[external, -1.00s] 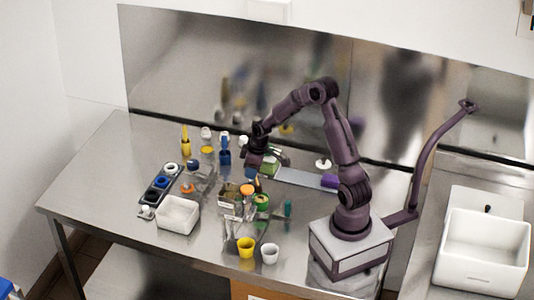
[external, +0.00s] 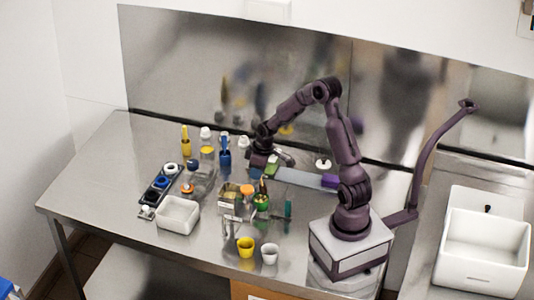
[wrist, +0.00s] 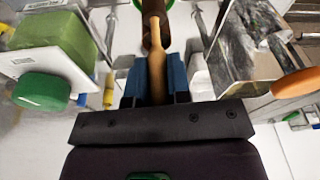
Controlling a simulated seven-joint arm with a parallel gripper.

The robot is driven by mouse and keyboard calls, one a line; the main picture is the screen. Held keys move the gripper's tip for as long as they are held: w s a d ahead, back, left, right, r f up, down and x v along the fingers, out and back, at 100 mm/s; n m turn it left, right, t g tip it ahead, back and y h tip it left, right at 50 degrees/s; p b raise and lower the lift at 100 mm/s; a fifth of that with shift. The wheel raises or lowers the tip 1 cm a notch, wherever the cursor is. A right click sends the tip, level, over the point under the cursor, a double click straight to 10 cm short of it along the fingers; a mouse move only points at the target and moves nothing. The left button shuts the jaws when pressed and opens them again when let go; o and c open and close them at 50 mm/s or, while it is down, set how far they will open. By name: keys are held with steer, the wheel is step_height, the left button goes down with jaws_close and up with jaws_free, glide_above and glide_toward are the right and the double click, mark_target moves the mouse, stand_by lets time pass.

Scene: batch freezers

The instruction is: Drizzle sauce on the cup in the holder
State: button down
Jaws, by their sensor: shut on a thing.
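My gripper (wrist: 155,82) has blue fingers shut on a slender tan-and-dark-brown thing (wrist: 157,60), which looks like a sauce bottle. Its dark end points away from the wrist camera. A green ring (wrist: 170,22) shows behind that end. In the external view my gripper (external: 260,166) is low over the back middle of the table, and a brown pointed shape (external: 263,187) shows just in front of it, above a green round piece (external: 261,203). A yellow cup (external: 246,247) and a white cup (external: 269,254) stand near the front edge. I cannot tell which cup is in the holder, or see any sauce.
A white tub (external: 178,214), a dark rack (external: 160,186), a yellow bottle (external: 186,141) and a blue bottle (external: 225,157) are to the left. An orange lid (wrist: 298,83) and a green lid (wrist: 42,91) flank my gripper. The table's left end is fairly clear.

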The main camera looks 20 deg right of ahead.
steer(key=shift+r, duration=3.55)
